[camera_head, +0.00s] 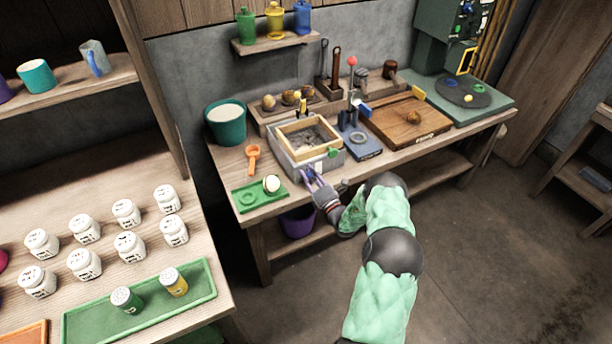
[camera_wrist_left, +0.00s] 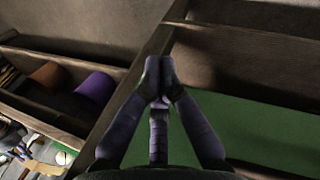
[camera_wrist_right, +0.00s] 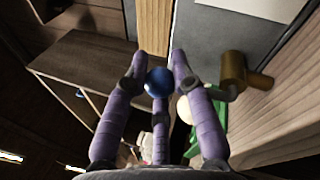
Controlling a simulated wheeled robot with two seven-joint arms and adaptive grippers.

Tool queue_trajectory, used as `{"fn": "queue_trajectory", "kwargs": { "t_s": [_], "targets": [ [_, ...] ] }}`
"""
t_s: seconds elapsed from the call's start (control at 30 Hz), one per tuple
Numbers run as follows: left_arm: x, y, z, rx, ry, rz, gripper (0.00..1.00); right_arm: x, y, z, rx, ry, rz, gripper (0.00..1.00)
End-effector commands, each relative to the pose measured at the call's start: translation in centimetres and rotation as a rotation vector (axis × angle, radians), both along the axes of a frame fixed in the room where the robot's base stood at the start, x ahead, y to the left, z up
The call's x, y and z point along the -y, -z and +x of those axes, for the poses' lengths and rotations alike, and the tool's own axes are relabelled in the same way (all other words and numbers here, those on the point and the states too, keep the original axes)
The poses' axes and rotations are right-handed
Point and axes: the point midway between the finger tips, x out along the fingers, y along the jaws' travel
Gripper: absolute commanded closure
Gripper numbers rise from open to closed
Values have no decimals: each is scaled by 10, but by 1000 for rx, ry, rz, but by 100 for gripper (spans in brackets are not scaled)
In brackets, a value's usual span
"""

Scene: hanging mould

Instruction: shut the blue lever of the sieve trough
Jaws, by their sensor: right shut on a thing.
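The sieve trough (camera_head: 290,163) is a grey box with a wooden-framed sieve (camera_head: 309,136) on top, on the workbench. My right gripper (camera_head: 313,178) is at the trough's front side. In the right wrist view its purple fingers (camera_wrist_right: 160,75) are shut on the round blue knob of the blue lever (camera_wrist_right: 158,82). The knob is hidden by the fingers in the head view, so the lever's angle cannot be told. My left gripper (camera_wrist_left: 160,78) is outside the head view; in the left wrist view its fingertips meet with nothing seen between them.
A green tray (camera_head: 259,195) with a whitish round thing lies left of the trough. A blue press (camera_head: 359,142) with a red-knobbed lever stands close on the right. A purple bucket (camera_head: 297,222) stands below the bench. The floor in front is clear.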

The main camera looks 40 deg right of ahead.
Motion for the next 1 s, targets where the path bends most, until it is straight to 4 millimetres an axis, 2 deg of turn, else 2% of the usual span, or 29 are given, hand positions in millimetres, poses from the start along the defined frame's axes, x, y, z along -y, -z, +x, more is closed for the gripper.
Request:
{"fn": "queue_trajectory", "kwargs": {
  "t_s": [0.03, 0.33, 0.87, 0.9, 0.97, 1.0],
  "targets": [
    [0, 0, 0, 0, 0, 0, 100, -4, 5, -1, -2, -8, 36, 100],
    [0, -1, 0, 0, 0, 0, 100, 2, 4, -2, 23, -9, 136, 100],
    [0, -1, 0, 0, 0, 0, 100, 4, 4, -2, 28, -7, 157, 100],
    [0, -1, 0, 0, 0, 0, 100, 4, 4, -2, 28, -7, 157, 63],
    [0, -1, 0, 0, 0, 0, 100, 5, 3, -2, 29, -6, 155, 50],
    [0, -1, 0, 0, 0, 0, 100, 5, 3, -2, 29, -6, 154, 50]
  ]
}}
